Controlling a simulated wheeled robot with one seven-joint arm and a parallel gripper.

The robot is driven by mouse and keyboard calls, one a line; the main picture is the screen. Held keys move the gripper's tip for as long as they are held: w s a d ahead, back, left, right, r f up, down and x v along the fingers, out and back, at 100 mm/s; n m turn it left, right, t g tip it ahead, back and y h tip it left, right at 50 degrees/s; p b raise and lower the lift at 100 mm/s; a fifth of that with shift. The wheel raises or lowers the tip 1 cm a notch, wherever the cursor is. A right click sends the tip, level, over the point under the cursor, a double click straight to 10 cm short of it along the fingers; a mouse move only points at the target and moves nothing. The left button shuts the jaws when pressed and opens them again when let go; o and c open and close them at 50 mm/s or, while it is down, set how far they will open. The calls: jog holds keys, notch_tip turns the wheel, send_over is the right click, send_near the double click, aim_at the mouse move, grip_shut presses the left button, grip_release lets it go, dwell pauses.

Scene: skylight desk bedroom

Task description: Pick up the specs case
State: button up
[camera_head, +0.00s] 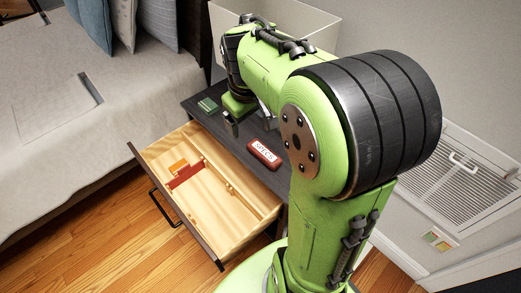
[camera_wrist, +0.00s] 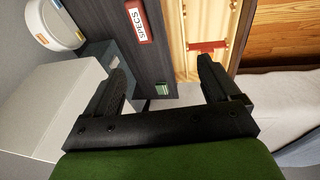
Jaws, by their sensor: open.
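The specs case is a small dark red box with a white label reading SPECS (camera_head: 265,153). It lies on the dark top of the nightstand, near its front edge above the open drawer. In the wrist view the specs case (camera_wrist: 138,22) shows at the top, beyond the fingertips and apart from them. My gripper (camera_head: 231,122) is over the nightstand top, to the left of the case in the head view. In the wrist view my gripper (camera_wrist: 160,72) has its two black fingers wide apart with nothing between them.
A small green box (camera_head: 208,104) lies on the nightstand (camera_head: 237,146) left of my gripper. The wooden drawer (camera_head: 228,199) is pulled open and holds an orange item (camera_head: 179,167) and a red item (camera_head: 185,177). A bed (camera_head: 60,130) stands at left; a wall is at right.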

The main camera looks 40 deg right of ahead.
jog(key=g+y+b, duration=0.1)
jog(key=y+b, duration=0.1)
jog(key=b, duration=0.1)
send_near(264, 151)
jog(key=f+b, duration=0.1)
jog(key=f, duration=0.2)
jog(key=f+b, duration=0.2)
jog(key=f, duration=0.1)
jog(key=w+f+b, duration=0.1)
jog(key=f+b, duration=0.1)
jog(key=f, duration=0.1)
jog(key=shift+a, duration=0.15)
jog(key=shift+r, duration=0.15)
jog(key=c, duration=1.2)
